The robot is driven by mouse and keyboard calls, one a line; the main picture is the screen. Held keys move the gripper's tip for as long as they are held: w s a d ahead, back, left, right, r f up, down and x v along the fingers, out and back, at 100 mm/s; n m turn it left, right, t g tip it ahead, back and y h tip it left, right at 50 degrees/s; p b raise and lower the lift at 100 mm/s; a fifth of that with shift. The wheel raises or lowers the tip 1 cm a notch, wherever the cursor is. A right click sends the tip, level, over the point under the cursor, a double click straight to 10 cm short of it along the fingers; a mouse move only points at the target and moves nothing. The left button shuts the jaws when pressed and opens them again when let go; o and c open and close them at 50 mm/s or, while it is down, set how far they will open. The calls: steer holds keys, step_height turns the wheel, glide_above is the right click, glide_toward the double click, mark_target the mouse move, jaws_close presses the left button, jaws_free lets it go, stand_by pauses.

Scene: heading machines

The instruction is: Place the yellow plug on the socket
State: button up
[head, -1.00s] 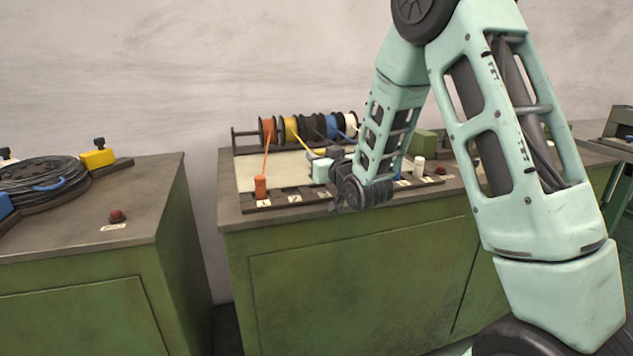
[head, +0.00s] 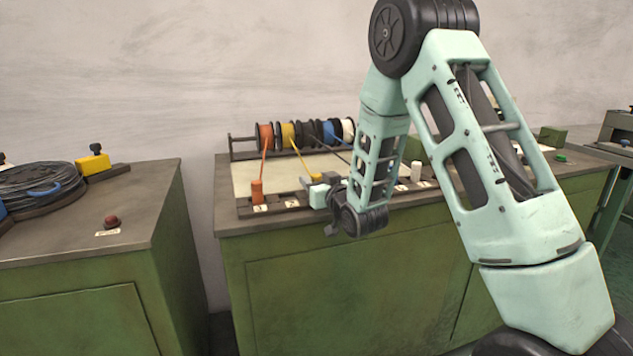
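The yellow plug (head: 316,177) shows only as a small yellow piece at the end of the yellow wire, mostly hidden by my gripper. My gripper (head: 309,186) is low over the front of the middle bench, and the yellow piece sits at its pale fingers. It appears shut on the plug, since plug and gripper move together. The socket strip (head: 277,208) runs along the bench's front edge with numbered labels. My gripper is just right of the label 2 (head: 291,204). Whether the plug touches a socket cannot be told.
An orange plug (head: 257,192) stands upright at label 1, its wire rising to an orange spool (head: 265,136). A yellow spool (head: 288,135) and several others stand behind. A white plug (head: 416,171) stands right of my arm.

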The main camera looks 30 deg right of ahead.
steer(key=shift+r, duration=0.1)
steer(key=s, duration=0.6)
steer(key=shift+s+a+r, duration=0.25)
steer(key=shift+a, duration=0.15)
steer(key=s+p, duration=0.1)
steer(key=p, duration=0.1)
steer(key=s+p, duration=0.1)
steer(key=p, duration=0.2)
steer(key=shift+s+a+r, duration=0.1)
steer(key=shift+s+a, duration=0.05)
steer(key=shift+s, duration=0.1)
steer(key=s+p, duration=0.1)
steer(key=p, duration=0.2)
steer(key=s+p, duration=0.1)
steer(key=p, duration=0.2)
steer(key=s+p, duration=0.1)
steer(key=p, duration=0.2)
steer(key=shift+a+f+p, duration=0.15)
steer(key=shift+f+p, duration=0.1)
steer(key=shift+p, duration=0.15)
